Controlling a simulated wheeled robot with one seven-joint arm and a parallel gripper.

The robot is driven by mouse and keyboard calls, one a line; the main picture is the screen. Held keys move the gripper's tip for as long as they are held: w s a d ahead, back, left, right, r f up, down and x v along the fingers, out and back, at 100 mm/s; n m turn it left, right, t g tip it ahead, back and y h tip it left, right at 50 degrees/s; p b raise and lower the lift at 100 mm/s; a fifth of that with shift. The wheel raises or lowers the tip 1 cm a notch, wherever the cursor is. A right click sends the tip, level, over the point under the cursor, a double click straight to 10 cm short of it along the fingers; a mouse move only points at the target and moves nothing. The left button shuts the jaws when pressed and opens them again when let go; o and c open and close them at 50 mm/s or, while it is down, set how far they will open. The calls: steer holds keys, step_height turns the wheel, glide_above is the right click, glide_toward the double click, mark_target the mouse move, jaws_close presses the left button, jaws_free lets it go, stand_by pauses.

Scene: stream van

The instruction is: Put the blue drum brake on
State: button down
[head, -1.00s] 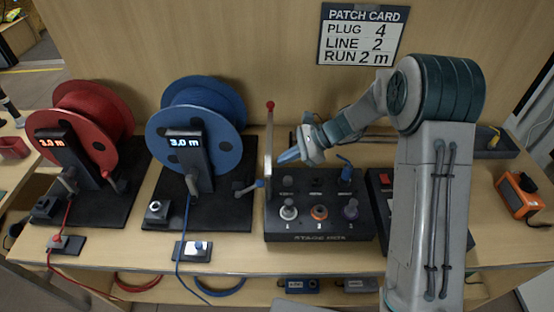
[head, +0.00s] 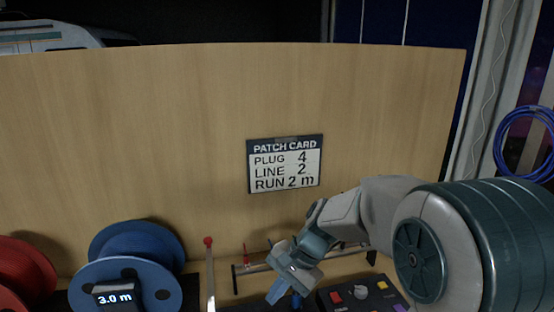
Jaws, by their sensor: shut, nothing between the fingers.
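The blue drum (head: 130,262) stands at the lower left in the head view, with a display (head: 114,297) reading 3.0 m. Its lower part, its base and any brake on it are cut off by the bottom edge of the picture. My gripper (head: 279,292) is shut and empty, pointing down and left over the bench, to the right of the blue drum and apart from it. A tall lever with a red knob (head: 208,241) stands between the drum and my gripper.
A red drum (head: 25,276) is at the far left. A patch card (head: 284,164) on the wooden back panel reads plug 4, line 2, run 2 m. A control box (head: 362,294) with coloured buttons sits under my arm. A blue cable coil (head: 527,142) hangs at right.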

steer(key=s+d+r+n+t+h, duration=0.2)
steer(key=s+d+n+h, duration=0.1)
steer(key=s+d, duration=0.4)
steer(key=s+d+r+n+t+h, duration=0.2)
steer(key=s+d+r+n, duration=0.1)
steer(key=s+d, duration=0.4)
steer(key=shift+d+r+n+t+h, duration=0.3)
steer(key=shift+h, duration=0.1)
steer(key=c, duration=2)
jaws_free()
steer(key=shift+s+d, duration=0.2)
steer(key=shift+d, duration=0.05)
steer(key=o, duration=0.4)
steer(key=shift+s+d, duration=0.1)
steer(key=shift+d, duration=0.1)
